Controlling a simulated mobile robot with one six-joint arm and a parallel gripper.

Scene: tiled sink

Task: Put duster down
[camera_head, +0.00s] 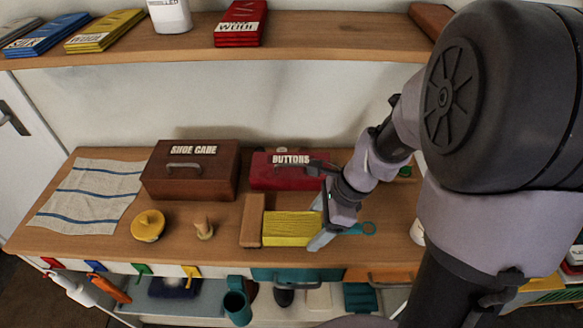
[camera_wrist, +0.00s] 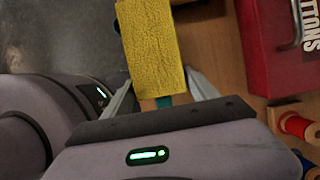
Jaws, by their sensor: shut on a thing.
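The duster has a flat yellow head (camera_head: 292,228) and what looks like a teal handle ending in a ring (camera_head: 369,228). My gripper (camera_head: 322,230) is shut on the duster just right of the yellow head. In the wrist view the yellow head (camera_wrist: 152,45) extends up from between the fingers of my gripper (camera_wrist: 163,95), with a bit of teal between them. The head is near the front of the wooden worktop (camera_head: 185,243). I cannot tell whether it touches the worktop. My gripper hides part of the handle.
A brown wooden block (camera_head: 252,220) is just left of the yellow head. Behind stand a brown SHOE CARE box (camera_head: 190,178) and a red BUTTONS box (camera_head: 270,178). A yellow round item (camera_head: 148,226), a small wooden item (camera_head: 203,228) and a striped cloth (camera_head: 85,200) lie left.

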